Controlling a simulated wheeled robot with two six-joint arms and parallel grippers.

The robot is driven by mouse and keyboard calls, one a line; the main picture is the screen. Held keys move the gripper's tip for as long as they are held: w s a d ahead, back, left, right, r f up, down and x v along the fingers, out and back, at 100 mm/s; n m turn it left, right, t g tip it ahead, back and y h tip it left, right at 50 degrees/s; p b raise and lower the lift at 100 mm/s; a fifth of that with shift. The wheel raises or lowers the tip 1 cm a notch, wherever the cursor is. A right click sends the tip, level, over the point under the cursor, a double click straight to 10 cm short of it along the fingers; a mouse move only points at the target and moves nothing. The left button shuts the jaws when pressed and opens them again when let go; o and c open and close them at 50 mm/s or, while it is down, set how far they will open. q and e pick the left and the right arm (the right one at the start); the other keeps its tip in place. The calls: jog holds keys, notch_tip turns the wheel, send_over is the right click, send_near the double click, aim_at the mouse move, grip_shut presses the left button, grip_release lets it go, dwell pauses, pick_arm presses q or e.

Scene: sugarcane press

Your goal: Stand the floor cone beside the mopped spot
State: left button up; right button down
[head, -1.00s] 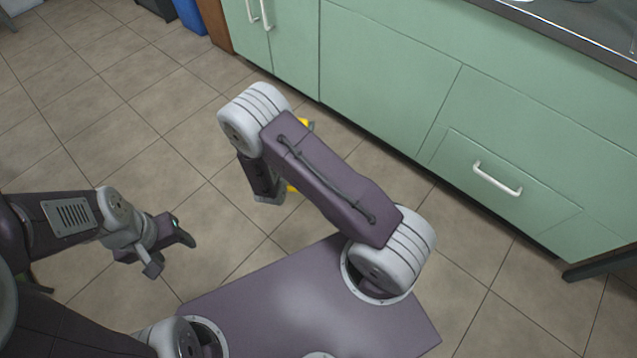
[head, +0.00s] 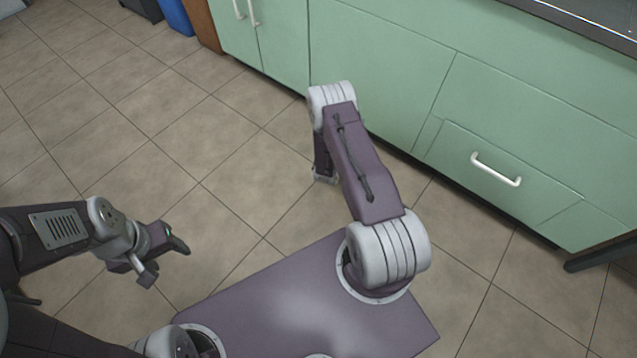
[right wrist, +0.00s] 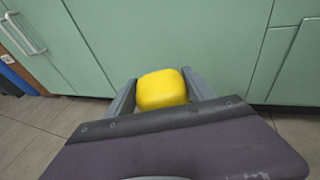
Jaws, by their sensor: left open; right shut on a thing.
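In the right wrist view, a yellow piece, which I take for the floor cone (right wrist: 162,90), sits between the two grey fingers of my right gripper (right wrist: 163,95). The gripper is shut on it, and only a blunt, rounded yellow end shows. In the head view my right arm hides both this gripper and the cone, near the foot of the green cabinets. My left gripper (head: 167,262) is open and empty, above the tiles at the lower left. No mopped spot can be told apart from the tiled floor (head: 190,130).
Green cabinets (head: 400,70) with white handles run along the back and right. A dark counter edge (head: 590,30) is at the upper right. A blue bin (head: 176,16) and a dark bin (head: 143,8) stand at the far left. The left and middle floor is clear.

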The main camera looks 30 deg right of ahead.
jog(key=shift+s+d+f, duration=0.15)
jog(key=shift+d, duration=0.2)
jog(key=shift+s+d+f, duration=0.15)
jog(key=shift+d, duration=0.2)
jog(key=w+a+f+b, duration=0.4)
jog(key=a+f+b, duration=0.7)
jog(key=shift+w, duration=0.2)
jog(key=shift+c, duration=1.8)
grip_release()
jog(key=shift+f, duration=0.15)
